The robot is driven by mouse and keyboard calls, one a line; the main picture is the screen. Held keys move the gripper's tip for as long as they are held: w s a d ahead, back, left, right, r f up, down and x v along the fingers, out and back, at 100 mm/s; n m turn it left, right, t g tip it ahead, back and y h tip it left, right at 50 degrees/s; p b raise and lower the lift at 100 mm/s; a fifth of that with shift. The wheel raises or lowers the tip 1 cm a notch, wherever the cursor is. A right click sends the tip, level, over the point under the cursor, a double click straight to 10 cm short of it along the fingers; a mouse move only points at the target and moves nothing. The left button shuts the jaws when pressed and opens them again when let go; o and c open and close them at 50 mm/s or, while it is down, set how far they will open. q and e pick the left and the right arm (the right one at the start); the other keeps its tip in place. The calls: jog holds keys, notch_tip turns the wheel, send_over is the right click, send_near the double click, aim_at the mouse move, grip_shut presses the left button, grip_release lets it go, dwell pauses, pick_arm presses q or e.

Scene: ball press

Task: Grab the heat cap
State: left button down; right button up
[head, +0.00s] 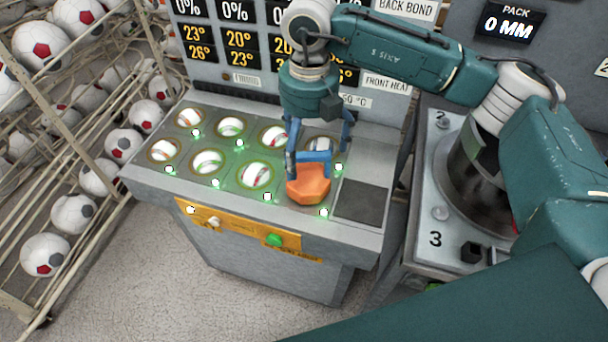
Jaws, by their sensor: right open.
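The heat cap looks to be the orange faceted block with a blue handle (307,186) at the front right of the heater's top, over the right end of the front row of round wells. My right gripper (320,152) points down over it, its blue fingers apart around the handle. I cannot tell whether the fingers touch the handle. My left gripper does not show.
The grey heater bench (150,182) has several round wells with green lights and an orange front panel (240,229) with a green button. A dark square pad (361,201) lies right of the cap. A ball rack (70,140) stands left, and a metal press station (432,215) stands right.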

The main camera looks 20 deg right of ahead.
jog(key=shift+w+f, duration=0.15)
jog(key=shift+f, duration=0.45)
jog(key=p, duration=0.1)
send_over(308, 177)
notch_tip(308, 177, down, 4)
jog(key=shift+f, duration=0.5)
notch_tip(308, 177, down, 4)
jog(key=p, duration=0.2)
jog(key=shift+f+p, duration=0.1)
jog(key=shift+p, duration=0.25)
jog(key=shift+f, duration=0.6)
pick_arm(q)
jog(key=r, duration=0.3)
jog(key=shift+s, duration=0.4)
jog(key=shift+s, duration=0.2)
pick_arm(e)
jog(key=c, duration=1.8)
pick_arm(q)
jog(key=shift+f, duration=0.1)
pick_arm(e)
jog(key=shift+r, duration=0.2)
jog(key=shift+c, duration=0.2)
